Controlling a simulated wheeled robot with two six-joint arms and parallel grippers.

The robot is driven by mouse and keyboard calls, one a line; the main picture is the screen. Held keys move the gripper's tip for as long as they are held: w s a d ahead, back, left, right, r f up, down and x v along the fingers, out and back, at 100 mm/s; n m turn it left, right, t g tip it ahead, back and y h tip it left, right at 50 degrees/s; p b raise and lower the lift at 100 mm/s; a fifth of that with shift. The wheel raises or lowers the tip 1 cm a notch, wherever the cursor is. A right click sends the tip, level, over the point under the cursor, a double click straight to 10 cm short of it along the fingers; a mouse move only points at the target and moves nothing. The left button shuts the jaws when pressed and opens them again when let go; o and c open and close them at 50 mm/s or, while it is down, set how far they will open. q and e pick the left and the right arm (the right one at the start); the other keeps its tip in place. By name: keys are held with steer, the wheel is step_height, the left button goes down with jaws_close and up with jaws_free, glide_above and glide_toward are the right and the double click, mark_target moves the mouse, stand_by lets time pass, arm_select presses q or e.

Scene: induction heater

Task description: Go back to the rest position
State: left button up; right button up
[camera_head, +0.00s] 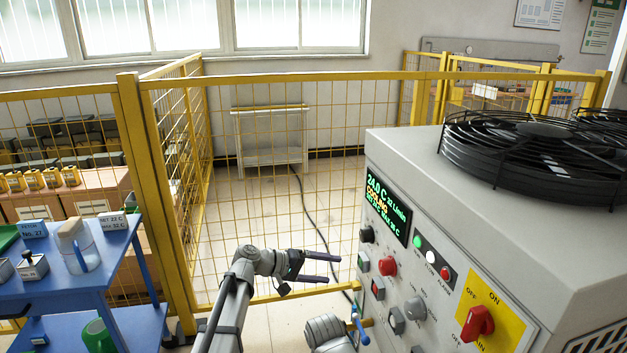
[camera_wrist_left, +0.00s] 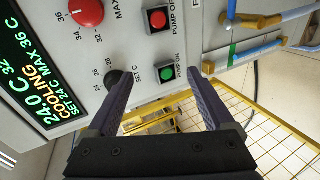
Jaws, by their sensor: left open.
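My left gripper (camera_head: 338,269) is open and empty, level in the air to the left of the grey chiller cabinet (camera_head: 398,160). In the left wrist view, its two dark fingers (camera_wrist_left: 163,73) are spread apart. Between and beyond them show the green PUMP ON button (camera_wrist_left: 167,71), the red PUMP OFF button (camera_wrist_left: 158,18) and the black SET knob (camera_wrist_left: 115,78). I cannot tell whether the left finger touches the knob. The display (camera_head: 387,207) reads 24.0 C and COOLING. My right gripper is not in view.
The cabinet carries a red rotary switch (camera_head: 477,325) and a black fan (camera_head: 545,150). A blue-handled valve (camera_head: 360,325) is low beside it. A yellow mesh fence (camera_head: 290,75) stands behind. A blue table (camera_head: 60,290) with a jug (camera_head: 77,245) is at the left.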

arm_select(q)
steer(key=s+a+f+m+g+y, duration=0.1)
steer(key=s+a+f+y, duration=0.6)
steer(key=s+a, duration=0.4)
steer(key=s+a+f+m+g+y, duration=0.1)
steer(key=s+a+f+g+y, duration=0.1)
steer(key=s+a+f+y, duration=0.7)
steer(key=s+d+r+m+p, duration=0.1)
steer(key=s+d+r+p, duration=0.2)
steer(key=r+p, duration=0.7)
steer(key=s+d+r+m+h+p, duration=0.1)
steer(key=s+d+r+p, duration=0.3)
steer(key=r+p, duration=0.5)
step_height(320, 180, up, 3)
steer(key=shift+d+r+m+g+p, duration=0.1)
steer(key=shift+d+m+g+p, duration=0.3)
steer(key=shift+d+m, duration=0.35)
